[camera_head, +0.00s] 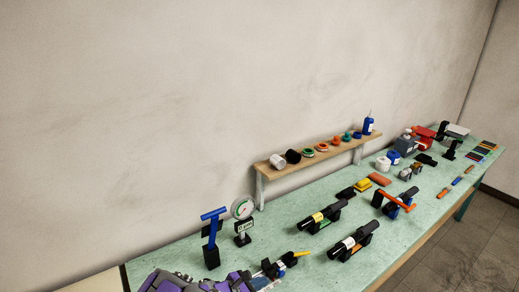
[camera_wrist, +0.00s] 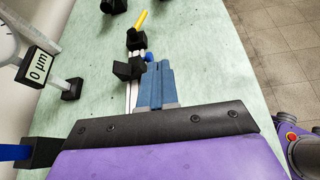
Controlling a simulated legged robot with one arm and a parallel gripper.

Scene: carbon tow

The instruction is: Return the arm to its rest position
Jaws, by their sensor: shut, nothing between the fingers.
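My arm (camera_head: 190,284) shows in purple and black at the bottom edge of the head view, over the near end of the green bench. In the wrist view my gripper (camera_wrist: 157,68) has its two blue-grey fingers side by side, shut and empty. The fingertips appear close to a black holder (camera_wrist: 128,69) on a rail with a blue knob and a yellow-tipped piece beyond it. I cannot tell whether they touch. The lower arm is cut off by the frame.
A round gauge (camera_head: 242,208) and a blue-handled tool (camera_head: 213,215) stand beside the arm. Two black cylinders (camera_head: 322,218) lie in cradles ahead. A wooden shelf (camera_head: 268,170) runs along the wall. Open floor (camera_wrist: 275,50) lies right of the bench in the wrist view.

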